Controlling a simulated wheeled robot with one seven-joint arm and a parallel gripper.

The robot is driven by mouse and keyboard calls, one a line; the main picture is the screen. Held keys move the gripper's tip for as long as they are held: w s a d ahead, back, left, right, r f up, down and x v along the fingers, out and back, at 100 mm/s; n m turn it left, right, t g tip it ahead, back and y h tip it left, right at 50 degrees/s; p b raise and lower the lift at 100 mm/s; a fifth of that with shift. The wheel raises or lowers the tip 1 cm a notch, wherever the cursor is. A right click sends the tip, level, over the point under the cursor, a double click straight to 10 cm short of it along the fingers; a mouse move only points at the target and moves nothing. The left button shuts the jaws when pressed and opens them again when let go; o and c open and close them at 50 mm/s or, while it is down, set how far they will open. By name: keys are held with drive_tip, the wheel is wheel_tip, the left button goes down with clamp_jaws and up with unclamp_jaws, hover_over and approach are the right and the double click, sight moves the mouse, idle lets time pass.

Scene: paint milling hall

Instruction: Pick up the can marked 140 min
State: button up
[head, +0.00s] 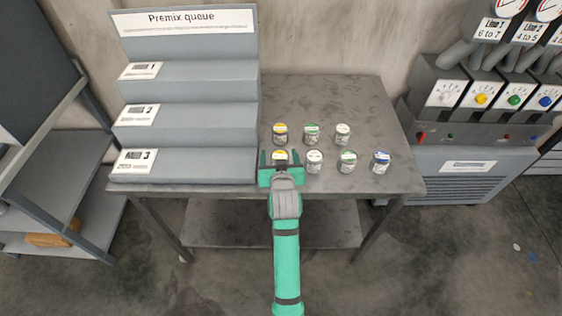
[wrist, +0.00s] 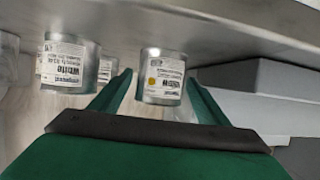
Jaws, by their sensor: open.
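Several small metal cans with coloured lids stand in two rows on the grey table. In the head view, a yellow-lidded can (head: 281,156) is at the front left, at my gripper (head: 280,160). In the wrist view, this can (wrist: 163,78), with a yellow dot on its label, stands just beyond and between my open fingers (wrist: 158,82), not gripped. A can labelled "White" (wrist: 69,62) is to its left there. Other cans are yellow (head: 280,133), green (head: 311,134), white (head: 342,133), white (head: 314,160), green (head: 347,161) and blue (head: 381,161). I cannot read "140 min" on any can.
A stepped grey "Premix queue" rack (head: 185,140) with steps numbered 1 to 3 stands close on the left of the cans. The table (head: 385,120) is clear behind and right of them. A dispensing machine (head: 465,165) stands to the right, a shelf (head: 60,200) to the left.

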drive_tip(key=shift+x, duration=1.05)
drive_tip(key=shift+w+d, duration=0.1)
drive_tip(key=shift+w, duration=0.1)
drive_tip(key=shift+s+d, duration=0.15)
drive_tip(key=shift+d, duration=0.2)
drive_tip(key=shift+a, duration=0.7)
drive_tip(key=c, duration=1.2)
drive_tip(key=shift+d, duration=0.15)
drive_tip(key=shift+c, duration=0.2)
drive_tip(key=shift+d+r, duration=0.1)
